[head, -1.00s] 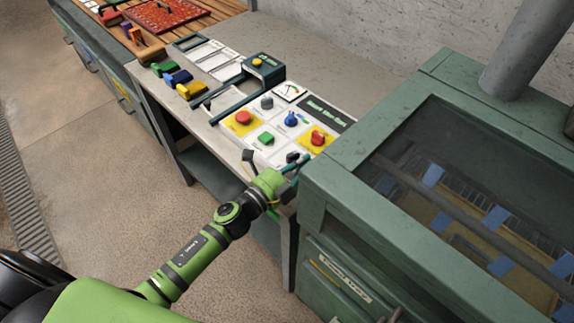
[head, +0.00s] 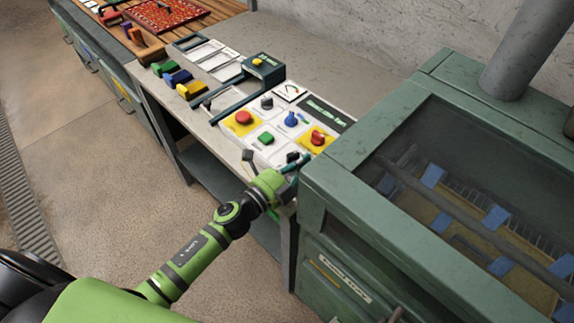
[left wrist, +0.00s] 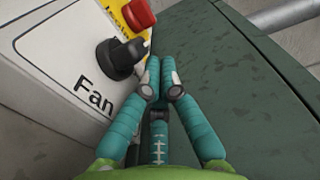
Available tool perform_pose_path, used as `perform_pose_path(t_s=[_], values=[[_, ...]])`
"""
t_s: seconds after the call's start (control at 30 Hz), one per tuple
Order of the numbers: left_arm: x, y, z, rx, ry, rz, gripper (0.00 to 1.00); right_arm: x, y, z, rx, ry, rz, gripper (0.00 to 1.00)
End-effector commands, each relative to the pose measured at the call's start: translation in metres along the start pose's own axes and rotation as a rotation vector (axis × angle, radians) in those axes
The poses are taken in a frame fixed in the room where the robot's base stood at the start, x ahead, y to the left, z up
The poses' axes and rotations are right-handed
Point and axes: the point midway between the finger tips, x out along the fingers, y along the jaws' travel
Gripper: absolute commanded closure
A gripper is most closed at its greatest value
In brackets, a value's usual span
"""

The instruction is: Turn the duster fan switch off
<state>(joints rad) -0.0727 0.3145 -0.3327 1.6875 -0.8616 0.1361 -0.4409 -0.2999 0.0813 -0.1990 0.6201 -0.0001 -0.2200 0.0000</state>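The duster fan switch is a black rotary knob (left wrist: 118,58) on a white panel face marked "Fan" in the left wrist view. It also shows small and dark in the head view (head: 292,156), partly covered by my gripper. My left gripper (left wrist: 160,76) has teal fingers with the tips together and nothing seen between them. The fingertips are right beside the knob's right side; I cannot tell whether they touch it. In the head view, the left gripper (head: 290,167) is at the panel's near corner. My right gripper is not in view.
A red knob on yellow (left wrist: 138,15) is close behind the fan switch. A green windowed machine (head: 345,190) stands close on the right, leaving little room there.

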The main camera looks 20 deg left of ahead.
Motion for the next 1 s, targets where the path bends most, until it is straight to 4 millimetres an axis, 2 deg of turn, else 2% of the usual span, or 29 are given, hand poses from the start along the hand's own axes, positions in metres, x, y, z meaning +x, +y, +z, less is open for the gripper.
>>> perform_pose_path(t_s=[0.13,0.23,0.6,0.83,0.9,1.0], values=[[-0.004,0.001,0.000,0.000,0.000,0.001,1.00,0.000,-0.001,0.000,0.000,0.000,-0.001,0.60],[-0.015,0.001,0.000,-0.001,-0.001,0.002,1.00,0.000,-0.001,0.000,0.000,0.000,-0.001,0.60],[-0.090,0.001,-0.001,-0.002,-0.001,0.004,1.00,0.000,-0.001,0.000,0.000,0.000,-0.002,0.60],[-0.116,0.001,0.000,0.000,0.000,0.001,1.00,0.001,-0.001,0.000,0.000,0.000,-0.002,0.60],[-0.121,0.004,-0.001,0.005,0.010,-0.002,1.00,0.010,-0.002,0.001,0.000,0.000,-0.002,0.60],[-0.126,0.009,-0.006,0.015,0.044,-0.009,1.00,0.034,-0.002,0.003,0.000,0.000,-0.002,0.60]])
